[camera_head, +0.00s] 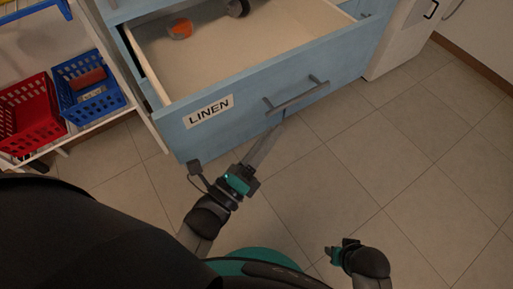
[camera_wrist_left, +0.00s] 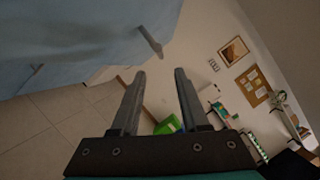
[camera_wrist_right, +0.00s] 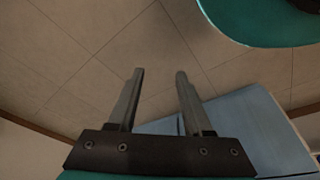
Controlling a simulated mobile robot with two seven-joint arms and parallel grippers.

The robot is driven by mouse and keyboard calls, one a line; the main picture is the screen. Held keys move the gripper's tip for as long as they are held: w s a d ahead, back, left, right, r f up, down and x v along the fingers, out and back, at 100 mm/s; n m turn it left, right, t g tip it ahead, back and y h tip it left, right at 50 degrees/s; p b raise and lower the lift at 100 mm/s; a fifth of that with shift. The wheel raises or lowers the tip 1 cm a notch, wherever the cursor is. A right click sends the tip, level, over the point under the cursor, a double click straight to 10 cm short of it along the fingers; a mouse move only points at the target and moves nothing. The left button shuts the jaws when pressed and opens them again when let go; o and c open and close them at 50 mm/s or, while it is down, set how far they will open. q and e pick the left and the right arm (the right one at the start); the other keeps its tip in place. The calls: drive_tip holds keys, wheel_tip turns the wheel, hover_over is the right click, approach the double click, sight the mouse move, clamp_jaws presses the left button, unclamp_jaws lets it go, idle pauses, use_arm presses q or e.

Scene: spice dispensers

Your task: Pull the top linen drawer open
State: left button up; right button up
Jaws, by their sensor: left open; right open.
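The blue linen drawer (camera_head: 250,104), with a "LINEN" label (camera_head: 208,111) on its front, stands pulled out, and its pale inside shows in the head view. Its grey bar handle (camera_head: 297,95) is on the front, right of the label. My left gripper (camera_head: 279,130) is open and empty, just below the handle. In the left wrist view the fingers (camera_wrist_left: 157,85) are apart with nothing between them, and the handle (camera_wrist_left: 150,41) is beyond the tips. My right gripper (camera_head: 334,252) is low at the right, away from the drawer; its open, empty fingers show in the right wrist view (camera_wrist_right: 160,85).
An orange item (camera_head: 180,29) and a dark item (camera_head: 237,8) lie in the drawer. A red basket (camera_head: 28,112) and a blue basket (camera_head: 92,101) stand on a shelf at left. A white cabinet (camera_head: 402,40) stands at right. The tiled floor (camera_head: 400,150) in front is clear.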

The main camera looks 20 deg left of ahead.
use_arm(q)
drive_tip(key=v, duration=0.4)
drive_tip(key=shift+s, duration=0.1)
use_arm(e)
drive_tip(key=shift+s+f, duration=0.25)
drive_tip(key=shift+f, duration=0.25)
drive_tip(key=shift+s, duration=0.15)
